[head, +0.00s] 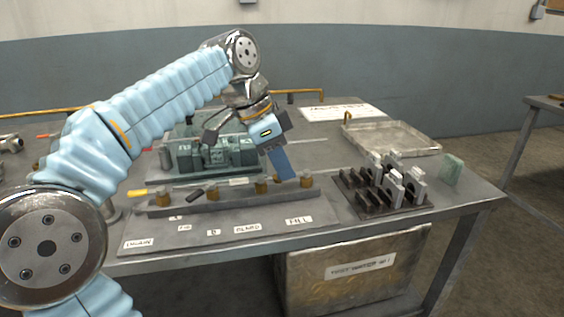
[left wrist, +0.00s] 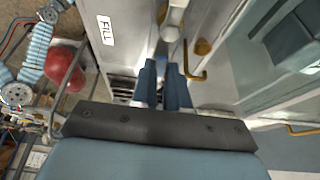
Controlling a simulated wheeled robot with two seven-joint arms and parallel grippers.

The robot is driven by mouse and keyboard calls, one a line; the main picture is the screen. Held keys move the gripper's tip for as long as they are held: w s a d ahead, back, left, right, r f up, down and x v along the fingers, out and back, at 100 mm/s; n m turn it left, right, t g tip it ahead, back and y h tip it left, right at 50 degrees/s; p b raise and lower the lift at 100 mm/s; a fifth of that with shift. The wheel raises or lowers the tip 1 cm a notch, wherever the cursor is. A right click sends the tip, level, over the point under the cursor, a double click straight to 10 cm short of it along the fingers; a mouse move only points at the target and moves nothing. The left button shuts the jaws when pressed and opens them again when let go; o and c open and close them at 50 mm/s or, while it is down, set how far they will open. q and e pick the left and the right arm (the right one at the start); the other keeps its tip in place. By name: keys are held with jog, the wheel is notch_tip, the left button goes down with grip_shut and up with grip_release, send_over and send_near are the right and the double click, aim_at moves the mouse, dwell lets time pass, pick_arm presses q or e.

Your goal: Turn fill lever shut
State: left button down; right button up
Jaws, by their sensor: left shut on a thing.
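A long grey valve manifold (head: 230,200) with several brass valves lies along the front of the bench. The FILL label (head: 299,221) is at its right end and also shows in the left wrist view (left wrist: 105,30). My left gripper (head: 285,178) reaches down to the manifold's right part, behind that label. Its blue fingers (left wrist: 162,88) are shut on the fill lever, which the fingers mostly hide. I cannot tell the lever's angle. A yellow lever (head: 138,193) and a black lever (head: 194,194) show further left on the manifold. My right gripper is not in view.
A green-grey machine block (head: 215,153) stands behind the manifold. A dark rack with metal clamps (head: 388,190) is to the right, with a shallow metal tray (head: 390,138) behind it. A metal bin (head: 350,270) is under the bench.

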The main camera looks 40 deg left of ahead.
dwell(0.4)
pick_arm(q)
jog(key=c, duration=1.1)
grip_release()
